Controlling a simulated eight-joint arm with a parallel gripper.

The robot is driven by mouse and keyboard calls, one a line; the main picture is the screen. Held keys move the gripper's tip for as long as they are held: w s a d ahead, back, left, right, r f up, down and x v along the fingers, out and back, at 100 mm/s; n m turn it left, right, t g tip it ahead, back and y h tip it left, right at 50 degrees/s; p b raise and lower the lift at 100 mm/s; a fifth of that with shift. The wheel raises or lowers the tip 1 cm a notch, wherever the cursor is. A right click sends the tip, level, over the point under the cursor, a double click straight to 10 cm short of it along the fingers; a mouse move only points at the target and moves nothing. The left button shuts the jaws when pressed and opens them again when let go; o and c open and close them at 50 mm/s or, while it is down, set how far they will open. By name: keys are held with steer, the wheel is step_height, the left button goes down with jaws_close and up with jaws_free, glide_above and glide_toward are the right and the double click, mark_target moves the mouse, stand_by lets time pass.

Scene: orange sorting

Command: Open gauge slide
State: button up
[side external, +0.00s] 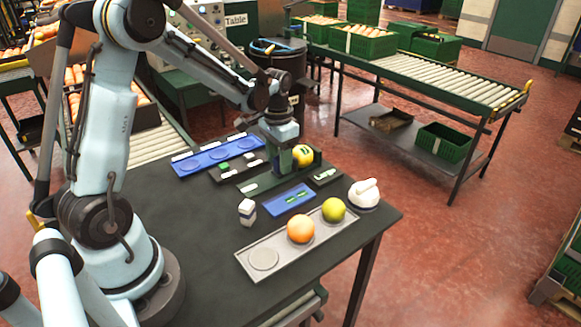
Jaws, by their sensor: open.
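My gripper (286,165) points down at a dark flat fixture with a light strip (262,184) near the middle of the black table; this looks like the gauge. A yellow-green fruit (304,154) with a dark marking sits at the fixture's right end, right beside my gripper. The fingertips are small and partly hidden, so I cannot tell whether they touch the slide. My gripper is open. The slide itself is hard to make out behind the gripper.
A grey tray (249,253) in front holds an orange (301,229) and a yellow-green fruit (333,209); its left round spot is empty. A blue tray (184,168) lies behind. A blue pad (278,207), white block (247,212) and white domed object (364,196) stand nearby.

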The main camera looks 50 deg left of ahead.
mark_target(262, 182)
steer(key=shift+f, duration=0.3)
jaws_close()
steer(key=shift+s, duration=2.7)
jaws_free()
steer(key=shift+r, duration=0.15)
